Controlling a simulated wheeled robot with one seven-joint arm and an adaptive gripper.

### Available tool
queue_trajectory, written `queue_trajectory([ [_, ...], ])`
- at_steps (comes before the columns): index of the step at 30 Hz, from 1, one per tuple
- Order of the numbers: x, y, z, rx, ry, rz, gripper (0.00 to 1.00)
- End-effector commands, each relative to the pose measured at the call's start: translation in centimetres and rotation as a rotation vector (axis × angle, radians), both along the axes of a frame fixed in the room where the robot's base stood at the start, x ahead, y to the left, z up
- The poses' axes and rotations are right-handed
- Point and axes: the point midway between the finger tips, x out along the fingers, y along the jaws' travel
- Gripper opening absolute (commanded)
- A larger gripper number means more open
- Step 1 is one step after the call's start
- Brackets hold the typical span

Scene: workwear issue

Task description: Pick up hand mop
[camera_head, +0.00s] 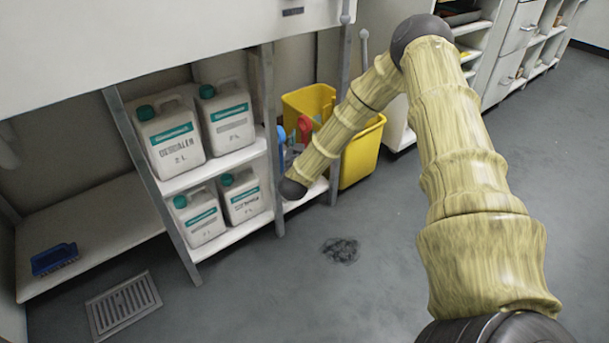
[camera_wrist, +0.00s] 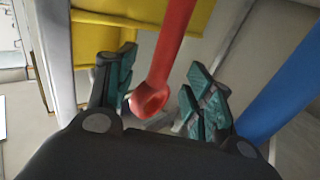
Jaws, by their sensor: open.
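In the wrist view a red handle (camera_wrist: 174,45) with a rounded, hollow-looking end stands between the two teal fingers of my open gripper (camera_wrist: 161,80). No firm contact shows. Which piece is the hand mop I cannot tell for sure; its head does not show. In the head view a red piece (camera_head: 304,127) shows beside the yellow bucket, above my arm's end. My gripper is mostly hidden there behind my arm.
A blue rod (camera_wrist: 285,90) stands close to the right finger. The yellow bucket (camera_head: 362,160) is just behind. White canisters (camera_head: 170,138) fill the shelves to the left. A drain grate (camera_head: 123,304) is in the floor, which is otherwise mostly open.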

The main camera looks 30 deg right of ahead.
Motion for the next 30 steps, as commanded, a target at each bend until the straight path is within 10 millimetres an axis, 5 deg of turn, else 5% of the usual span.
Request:
queue_trajectory([
  [9, 2.2, -1.9, -0.2, 0.001, -0.002, -0.002, 0.53],
  [19, 2.5, -2.1, -0.1, 0.0, 0.0, -0.001, 0.53],
  [28, 2.5, -2.1, -0.1, 0.0, 0.0, -0.001, 0.0],
  [30, 2.5, -2.1, 0.0, 0.001, -0.001, -0.001, 0.0],
])
